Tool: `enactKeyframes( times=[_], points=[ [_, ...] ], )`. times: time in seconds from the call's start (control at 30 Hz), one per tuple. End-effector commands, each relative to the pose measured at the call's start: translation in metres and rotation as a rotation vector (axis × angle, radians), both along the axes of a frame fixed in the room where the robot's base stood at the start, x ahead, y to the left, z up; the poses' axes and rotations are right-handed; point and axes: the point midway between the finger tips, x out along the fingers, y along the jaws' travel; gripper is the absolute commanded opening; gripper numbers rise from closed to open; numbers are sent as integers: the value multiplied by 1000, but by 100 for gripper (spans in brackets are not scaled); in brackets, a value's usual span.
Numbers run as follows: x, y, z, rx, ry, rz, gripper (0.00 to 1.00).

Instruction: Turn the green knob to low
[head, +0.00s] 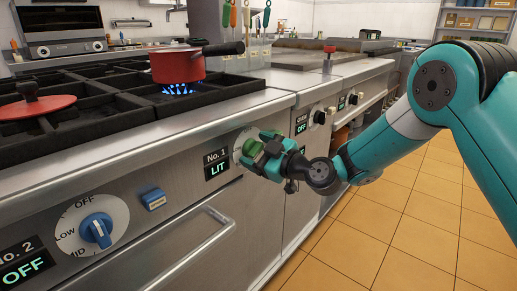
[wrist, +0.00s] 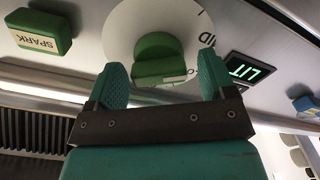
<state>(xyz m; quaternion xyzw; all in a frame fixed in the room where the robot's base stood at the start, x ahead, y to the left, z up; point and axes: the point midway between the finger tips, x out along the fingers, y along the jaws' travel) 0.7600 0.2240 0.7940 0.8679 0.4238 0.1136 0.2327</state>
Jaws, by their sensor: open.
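In the head view the green knob (head: 251,148) is largely hidden by my gripper (head: 264,149). In the wrist view my gripper (wrist: 160,75) is open, with one green finger on each side of the knob's grip. I cannot tell whether either finger touches it. The dial's lettering is mostly covered; part of a word ending in "ID" shows. The No. 1 sign (head: 217,164) reads LIT, as in the wrist view (wrist: 248,70).
A red pot (head: 178,66) stands over blue flames. A blue knob (head: 97,231) and blue button (head: 153,199) are at left; the No. 2 sign (head: 24,269) reads OFF. A green SPARK button (wrist: 39,31) is near the knob. An oven handle (head: 190,255) protrudes below. Tiled floor is clear at right.

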Motion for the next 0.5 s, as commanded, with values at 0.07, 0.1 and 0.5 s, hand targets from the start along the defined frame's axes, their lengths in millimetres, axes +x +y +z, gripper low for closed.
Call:
enactKeyframes(
  times=[0.07, 0.1, 0.5],
  points=[
    [0, 0, 0, 0, 0, 0, 77],
    [0, 0, 0, 0, 0, 0, 77],
    [0, 0, 0, 0, 0, 0, 27]
  ],
)
